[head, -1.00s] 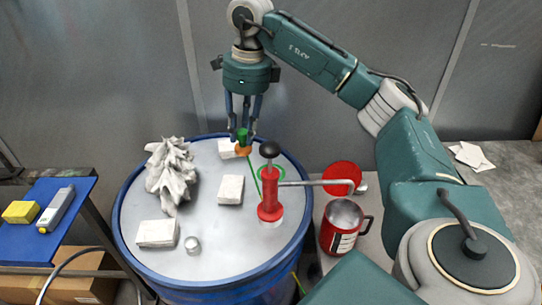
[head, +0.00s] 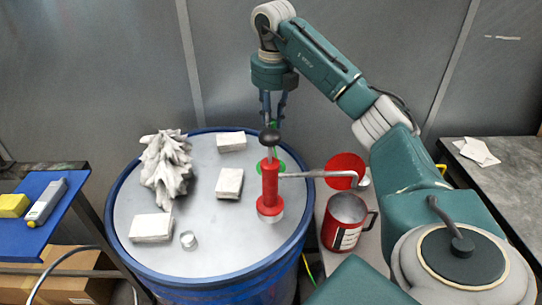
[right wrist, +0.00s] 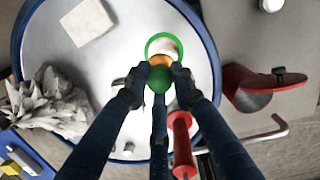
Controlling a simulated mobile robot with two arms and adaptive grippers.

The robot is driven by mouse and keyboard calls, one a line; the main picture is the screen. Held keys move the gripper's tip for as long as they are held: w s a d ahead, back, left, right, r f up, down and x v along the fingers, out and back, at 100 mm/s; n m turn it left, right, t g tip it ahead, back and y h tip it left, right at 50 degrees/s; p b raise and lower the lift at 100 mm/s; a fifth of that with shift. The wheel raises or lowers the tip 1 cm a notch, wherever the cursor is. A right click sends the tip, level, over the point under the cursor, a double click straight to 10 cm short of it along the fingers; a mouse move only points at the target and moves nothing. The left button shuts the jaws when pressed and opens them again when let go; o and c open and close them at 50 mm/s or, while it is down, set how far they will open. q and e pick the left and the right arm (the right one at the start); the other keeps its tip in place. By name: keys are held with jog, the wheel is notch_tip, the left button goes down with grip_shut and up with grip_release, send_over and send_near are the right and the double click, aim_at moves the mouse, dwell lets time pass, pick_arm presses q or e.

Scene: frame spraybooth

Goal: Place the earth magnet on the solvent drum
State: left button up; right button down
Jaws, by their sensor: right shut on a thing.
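The earth magnet, with a green knob and an orange base, is in the right wrist view (right wrist: 159,78). My right gripper (right wrist: 158,72) is shut on it by the knob. In the head view my right gripper (head: 273,121) points down behind the black-knobbed red pump, and only a bit of green shows between its fingers. The solvent drum (head: 122,190) is blue with a grey lid. A green ring (right wrist: 148,43) marks the lid just beyond the magnet in the wrist view. Whether the magnet touches the lid I cannot tell. My left gripper is not in view.
The red pump (head: 269,186) stands on the lid close to my gripper, its spout reaching right. Crumpled rags (head: 166,165), several pale blocks (head: 229,183) and a small metal cap (head: 188,240) lie on the lid. A red safety can (head: 345,222) stands right of the drum.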

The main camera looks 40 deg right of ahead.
notch_tip(320, 180, down, 10)
jog(key=shift+s+r+p, duration=0.1)
jog(key=shift+p, duration=0.75)
jog(key=shift+f, duration=0.35)
jog(key=shift+f, duration=0.2)
jog(key=c, duration=1.5)
grip_release()
jog(key=shift+o, duration=0.2)
